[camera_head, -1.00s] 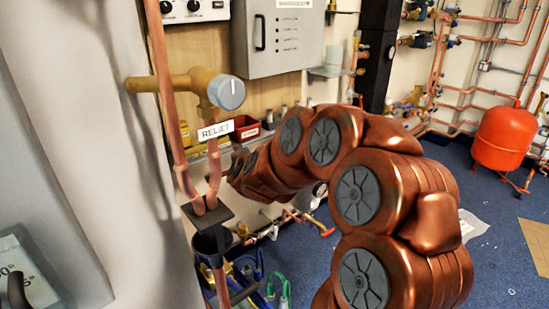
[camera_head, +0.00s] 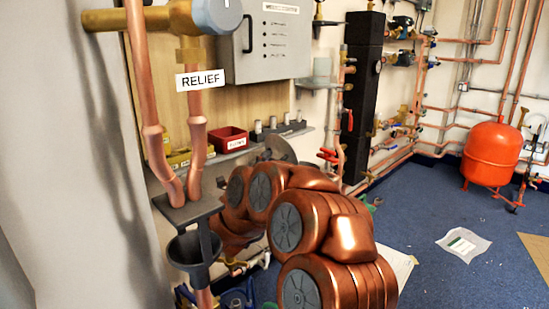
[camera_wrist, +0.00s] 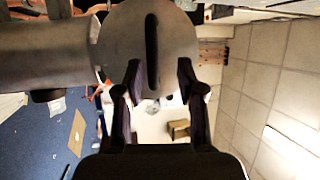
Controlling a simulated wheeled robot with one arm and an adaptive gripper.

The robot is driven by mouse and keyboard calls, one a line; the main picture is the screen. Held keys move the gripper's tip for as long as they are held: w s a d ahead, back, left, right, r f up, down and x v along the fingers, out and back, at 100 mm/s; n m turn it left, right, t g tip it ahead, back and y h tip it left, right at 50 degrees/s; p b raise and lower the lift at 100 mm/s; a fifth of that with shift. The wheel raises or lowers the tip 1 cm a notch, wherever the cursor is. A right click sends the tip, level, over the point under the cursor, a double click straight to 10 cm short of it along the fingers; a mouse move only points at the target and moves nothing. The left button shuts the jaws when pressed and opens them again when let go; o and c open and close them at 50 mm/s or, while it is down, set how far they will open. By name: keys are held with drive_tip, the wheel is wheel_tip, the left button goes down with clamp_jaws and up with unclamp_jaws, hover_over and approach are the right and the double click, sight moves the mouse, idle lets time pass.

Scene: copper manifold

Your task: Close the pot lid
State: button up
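In the wrist view, a round grey metal disc (camera_wrist: 118,38), which looks like the lid, faces my camera. A long dark bar, which looks like its handle (camera_wrist: 152,55), runs up and down across it. My gripper (camera_wrist: 158,68) is open, with one dark finger on each side of the bar's lower part. Gaps show between bar and fingers; I cannot tell whether they touch. A grey cylinder (camera_wrist: 45,48) joins the disc's left side; I cannot tell whether it is the pot. In the head view, part of a grey disc (camera_head: 281,147) shows behind my arm, which hides my gripper.
A copper pipe with a RELIEF label (camera_head: 203,80) and a dark funnel cup (camera_head: 186,256) stand close on the left. A shelf holds a red bin (camera_head: 230,139) and several small cylinders. A red tank (camera_head: 492,152) stands right on the open blue floor.

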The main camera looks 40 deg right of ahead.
sight(276, 149)
drive_tip(key=shift+b+x, duration=0.75)
drive_tip(key=shift+x, duration=2.05)
drive_tip(key=c, duration=0.6)
clamp_jaws()
drive_tip(key=shift+r, duration=0.1)
